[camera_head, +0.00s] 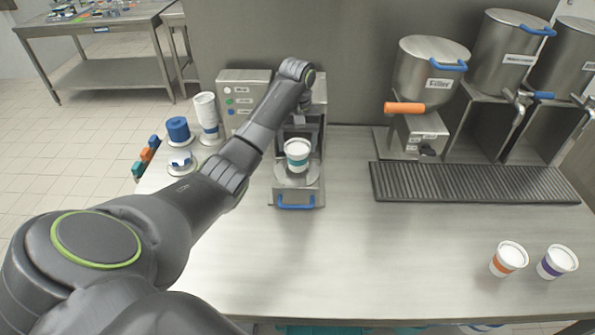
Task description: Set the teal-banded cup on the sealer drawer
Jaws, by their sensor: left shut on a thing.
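The white cup with a teal band (297,156) is upright at the sealer drawer (299,190), which stands out of the sealer (244,96) and has a blue handle. My left gripper (298,138) is at the cup's far side, shut on it, with its fingers partly hidden. The cup's base appears at the round seat of the drawer; I cannot tell whether it touches. My right gripper is not in view.
Two more cups, one orange-banded (509,258) and one purple-banded (557,261), stand at the right front. A dark drip grate (470,183) lies below the steel dispensers (431,72). A blue roll (178,130) and a cup stack (206,114) stand left. The front middle is clear.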

